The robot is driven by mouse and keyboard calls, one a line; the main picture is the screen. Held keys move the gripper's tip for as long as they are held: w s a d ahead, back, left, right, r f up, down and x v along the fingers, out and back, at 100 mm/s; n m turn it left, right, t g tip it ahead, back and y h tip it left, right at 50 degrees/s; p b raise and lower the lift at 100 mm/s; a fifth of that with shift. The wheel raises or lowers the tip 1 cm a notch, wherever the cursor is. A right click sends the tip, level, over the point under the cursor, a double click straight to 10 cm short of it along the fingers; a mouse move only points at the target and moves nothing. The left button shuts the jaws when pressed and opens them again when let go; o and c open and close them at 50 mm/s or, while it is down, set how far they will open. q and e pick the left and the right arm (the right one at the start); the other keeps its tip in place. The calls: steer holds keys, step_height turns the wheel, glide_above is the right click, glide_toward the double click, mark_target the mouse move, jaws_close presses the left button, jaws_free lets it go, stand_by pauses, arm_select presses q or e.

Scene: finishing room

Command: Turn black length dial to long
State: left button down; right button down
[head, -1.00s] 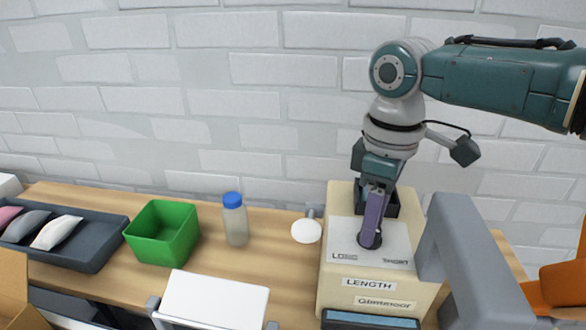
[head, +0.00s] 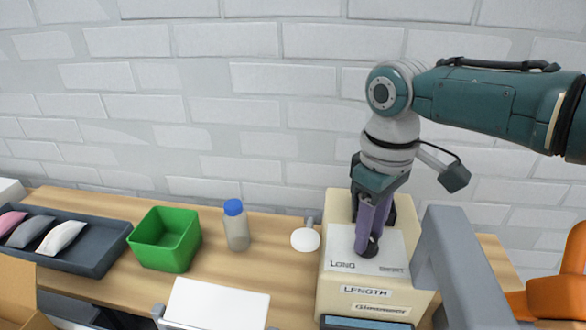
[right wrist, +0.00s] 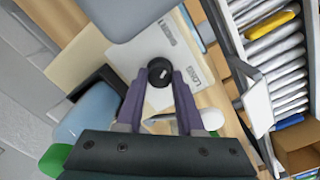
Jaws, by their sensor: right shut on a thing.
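The black length dial (head: 367,247) sits on the pale top plate of the cream machine (head: 332,290), between the printed words LONG and SHORT. A LENGTH label (head: 366,291) is on the machine's front. My right gripper (head: 373,235) comes down from above, its purple fingers shut on the dial. In the right wrist view the dial (right wrist: 159,73) lies between the two fingertips (right wrist: 160,78), with LONG on the right and SHORT above. I cannot tell which way the dial points. My left gripper is not in view.
A grey arched frame (head: 470,270) stands close right of the machine. Left along the wooden bench are a white round thing (head: 305,239), a blue-capped bottle (head: 236,226), a green bin (head: 166,240) and a dark tray (head: 90,262) holding pouches. A white panel (head: 215,302) is in front.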

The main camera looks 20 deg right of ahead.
steer(key=m+p, duration=0.1)
steer(key=m, duration=0.2)
steer(key=shift+a+r+m+p, duration=0.1)
steer(key=shift+r+m+p, duration=0.05)
steer(key=shift+m+p, duration=0.25)
steer(key=m+p, duration=0.1)
steer(key=m, duration=0.2)
steer(key=shift+m, duration=0.3)
steer(key=m+p, duration=0.1)
steer(key=m, duration=0.2)
steer(key=shift+m, duration=2)
steer(key=c, duration=0.5)
jaws_free()
